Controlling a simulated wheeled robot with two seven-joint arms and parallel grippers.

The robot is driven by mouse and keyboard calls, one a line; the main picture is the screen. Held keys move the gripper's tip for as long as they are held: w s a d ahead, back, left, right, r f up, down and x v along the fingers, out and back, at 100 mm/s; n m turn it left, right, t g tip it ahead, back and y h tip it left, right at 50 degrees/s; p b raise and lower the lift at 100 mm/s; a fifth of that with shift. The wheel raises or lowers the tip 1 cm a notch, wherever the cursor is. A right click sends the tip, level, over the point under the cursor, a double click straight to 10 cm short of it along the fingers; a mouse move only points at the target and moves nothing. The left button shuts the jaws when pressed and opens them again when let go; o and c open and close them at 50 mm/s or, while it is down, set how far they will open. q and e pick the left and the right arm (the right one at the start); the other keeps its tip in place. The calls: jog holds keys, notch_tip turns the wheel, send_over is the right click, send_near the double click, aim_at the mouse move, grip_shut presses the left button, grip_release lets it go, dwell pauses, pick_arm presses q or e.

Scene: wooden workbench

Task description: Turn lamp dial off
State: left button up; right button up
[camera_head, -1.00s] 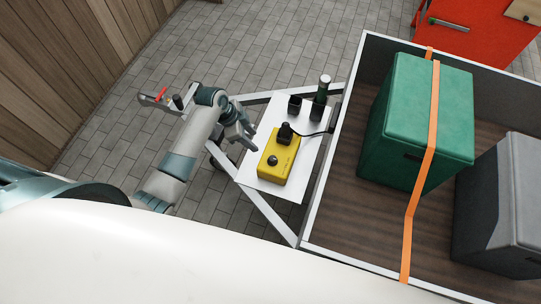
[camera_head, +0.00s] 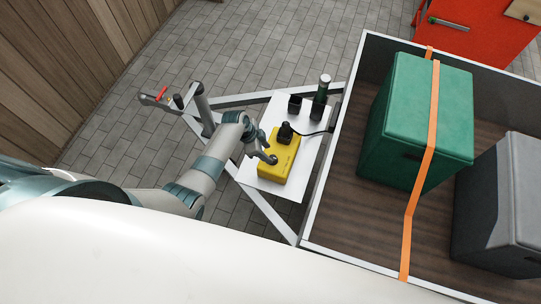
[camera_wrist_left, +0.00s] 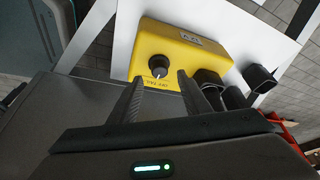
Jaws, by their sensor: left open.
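The yellow box (camera_head: 276,174) lies on a white panel, with a dark round dial (camera_wrist_left: 160,69) on its top face. The dial has a pale pointer mark and small lettering beside it in the left wrist view. My left gripper (camera_head: 267,156) is over the box's near left side, close to the dial. In the left wrist view its two fingers (camera_wrist_left: 160,84) are apart, with the dial between and just beyond the tips. I cannot tell whether they touch it. In the head view the gripper partly hides the dial area. My right gripper is not in view.
A black plug (camera_head: 285,133) with a cable stands at the box's far end. A black holder (camera_head: 295,104) and a dark green cylinder (camera_head: 320,98) stand behind. The cart bed with a strapped green case (camera_head: 420,115) and a grey case (camera_head: 505,205) is on the right.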

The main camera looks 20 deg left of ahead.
aim_at(272, 158)
pick_arm(q)
jog(key=shift+b+x, duration=0.3)
jog(key=shift+x, duration=1.95)
jog(key=shift+s, duration=0.1)
jog(key=c, duration=1)
